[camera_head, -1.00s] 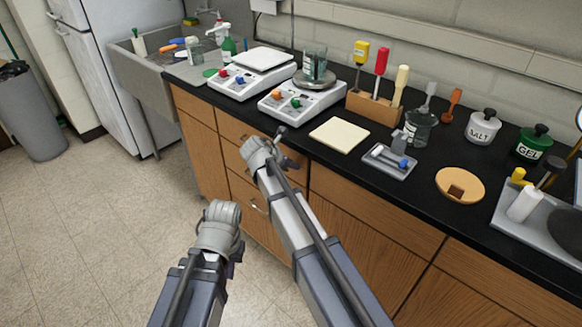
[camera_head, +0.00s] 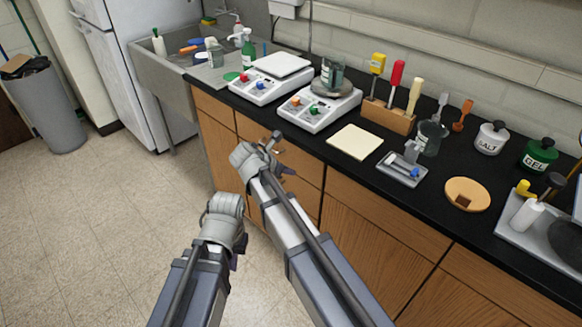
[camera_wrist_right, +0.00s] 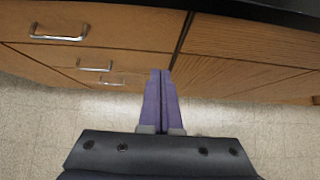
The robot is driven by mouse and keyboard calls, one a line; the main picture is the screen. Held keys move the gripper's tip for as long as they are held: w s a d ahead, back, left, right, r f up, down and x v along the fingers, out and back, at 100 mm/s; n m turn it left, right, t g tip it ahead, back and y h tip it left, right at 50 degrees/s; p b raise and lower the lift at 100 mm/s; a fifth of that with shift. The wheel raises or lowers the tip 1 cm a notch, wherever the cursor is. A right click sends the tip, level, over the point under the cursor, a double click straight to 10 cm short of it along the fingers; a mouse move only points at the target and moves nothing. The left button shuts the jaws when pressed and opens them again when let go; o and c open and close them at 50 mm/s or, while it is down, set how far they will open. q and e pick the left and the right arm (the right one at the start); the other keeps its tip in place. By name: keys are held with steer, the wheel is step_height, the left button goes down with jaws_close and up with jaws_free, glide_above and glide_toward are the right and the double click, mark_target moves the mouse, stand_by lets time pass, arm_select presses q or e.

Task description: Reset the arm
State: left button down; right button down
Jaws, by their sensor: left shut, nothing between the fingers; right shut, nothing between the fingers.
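My left arm comes up from the bottom of the head view, with its grey wrist bent. My right gripper (camera_head: 286,171) shows as small purple tips in front of the cabinet, near the counter edge. In the right wrist view the two purple fingers of this gripper (camera_wrist_right: 161,75) lie together, shut and empty, pointing toward the wooden cabinet.
The black counter (camera_head: 312,147) holds two balances (camera_head: 318,108), a beaker (camera_head: 332,75), a tool block (camera_head: 388,118), a cream pad (camera_head: 355,142), a tray (camera_head: 402,171), jars and a round plate (camera_head: 467,193). Drawers (camera_wrist_right: 100,50) stand close ahead. Open floor (camera_head: 70,230) lies left.

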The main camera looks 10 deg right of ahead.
steer(key=shift+s+a+r, duration=0.15)
steer(key=shift+a+r, duration=0.05)
steer(key=shift+r, duration=0.05)
steer(key=s+d+f+m+g+y, duration=0.2)
steer(key=s+f+m+y, duration=0.15)
steer(key=s+m, duration=0.7)
steer(key=s+d+f+m+g+y, duration=0.1)
steer(key=s+f+m+g+y, duration=0.2)
steer(key=s+m, duration=0.8)
steer(key=s+a+r+p, duration=0.2)
steer(key=s+a, duration=0.1)
steer(key=a, duration=0.8)
steer(key=shift+d, duration=0.15)
